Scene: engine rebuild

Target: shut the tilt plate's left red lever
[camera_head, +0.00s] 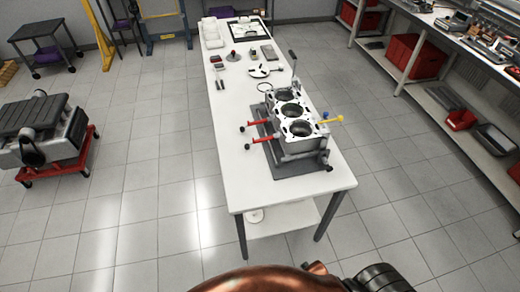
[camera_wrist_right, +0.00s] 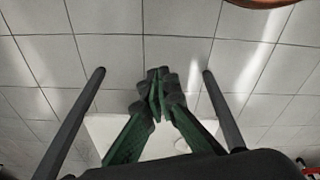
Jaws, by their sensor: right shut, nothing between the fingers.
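The engine block (camera_head: 292,108) stands on the dark grey tilt plate (camera_head: 302,164) on the white table in the head view. Two red levers stick out from its left side, a farther one (camera_head: 258,122) and a nearer one (camera_head: 262,138). I cannot tell which is the left one, or whether either is open or shut. A yellow-tipped handle (camera_head: 333,119) and a blue tip show on the right side. My right gripper (camera_wrist_right: 160,82) is shut and empty in the right wrist view, with no lever near it. My left gripper is in neither view.
The white table (camera_head: 225,140) carries small parts farther back. Shelves with red bins (camera_head: 418,57) line the right. Tiled floor (camera_head: 160,215) is clear around the table.

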